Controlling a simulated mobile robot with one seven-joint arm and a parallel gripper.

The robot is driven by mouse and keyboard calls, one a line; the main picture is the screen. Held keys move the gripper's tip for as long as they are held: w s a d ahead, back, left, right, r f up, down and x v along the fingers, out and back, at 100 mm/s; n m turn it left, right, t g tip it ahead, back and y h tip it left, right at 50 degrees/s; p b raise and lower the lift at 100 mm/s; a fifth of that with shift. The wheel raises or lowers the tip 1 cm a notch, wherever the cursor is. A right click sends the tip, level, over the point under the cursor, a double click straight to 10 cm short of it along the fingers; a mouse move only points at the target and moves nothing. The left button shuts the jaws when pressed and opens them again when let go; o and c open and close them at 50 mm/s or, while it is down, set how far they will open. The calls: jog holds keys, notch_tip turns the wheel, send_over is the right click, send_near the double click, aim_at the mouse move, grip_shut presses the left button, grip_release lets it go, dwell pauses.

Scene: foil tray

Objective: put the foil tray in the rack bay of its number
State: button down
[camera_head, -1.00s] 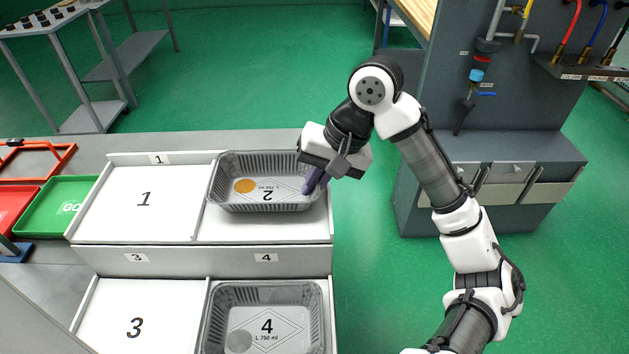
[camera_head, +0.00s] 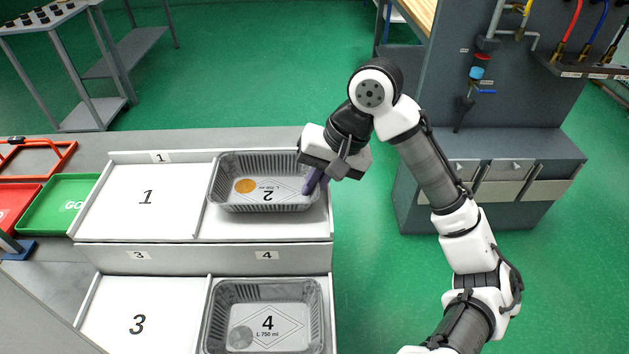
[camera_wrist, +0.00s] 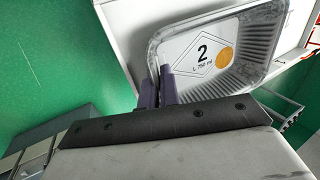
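The foil tray marked 2 (camera_head: 284,187) is in or just over the upper right bay (camera_head: 222,230) of the white rack, its print upside down in the head view. It has an orange round spot and looks about level. It also shows in the wrist view (camera_wrist: 187,72). I cannot tell whether its base touches the bay floor. My gripper (camera_head: 316,184) is at the tray's right wall. Its purple fingers (camera_wrist: 157,88) sit close together, one on each side of that wall, and look shut on it. The bay's number is hidden.
The upper left bay, marked 1 (camera_head: 145,198), is empty. The lower left bay, marked 3 (camera_head: 135,310), is empty. Another foil tray, marked 4 (camera_head: 285,335), lies in the lower right bay. A green bin (camera_head: 50,210) stands left of the rack.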

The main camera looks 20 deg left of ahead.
jog(key=shift+f, duration=0.25)
jog(key=c, duration=1.6)
grip_release()
jog(key=shift+o, duration=0.2)
jog(key=shift+w+d+r, duration=0.15)
jog(key=shift+d+r, duration=0.05)
jog(key=shift+r, duration=0.25)
jog(key=b+v, duration=0.1)
jog(key=v, duration=1.1)
jog(key=shift+r, duration=0.45)
jog(key=shift+d, duration=0.1)
